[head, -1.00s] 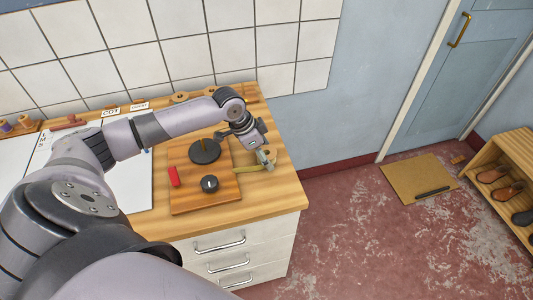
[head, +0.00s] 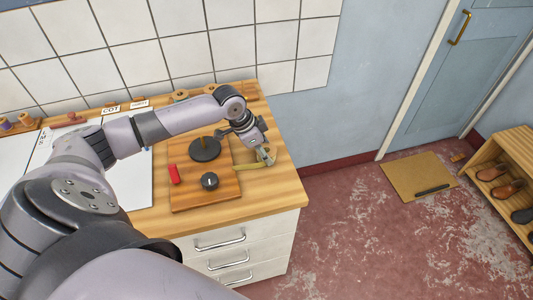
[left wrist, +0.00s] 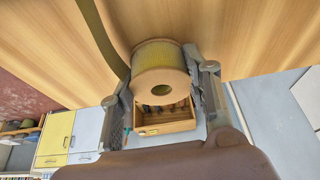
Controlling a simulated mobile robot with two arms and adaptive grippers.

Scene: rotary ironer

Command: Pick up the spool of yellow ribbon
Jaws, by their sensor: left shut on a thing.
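The spool of yellow ribbon (left wrist: 160,68) sits between the two fingers of my left gripper in the left wrist view. It has a pale wooden face with a round hole, and a loose strip of ribbon (left wrist: 103,40) trails from it. My left gripper (head: 265,157) is shut on the spool at the right end of the wooden counter (head: 270,193). In the head view the spool is small and mostly hidden by the fingers; the ribbon strip (head: 246,167) runs left from it. I cannot tell whether the spool is clear of the counter. My right gripper is out of view.
A wooden board (head: 190,195) left of the gripper carries a black disc (head: 205,150) with a peg, a black knob (head: 209,181) and a red block (head: 174,174). White drawers (head: 230,245) are below the counter. The tiled wall (head: 235,45) stands behind.

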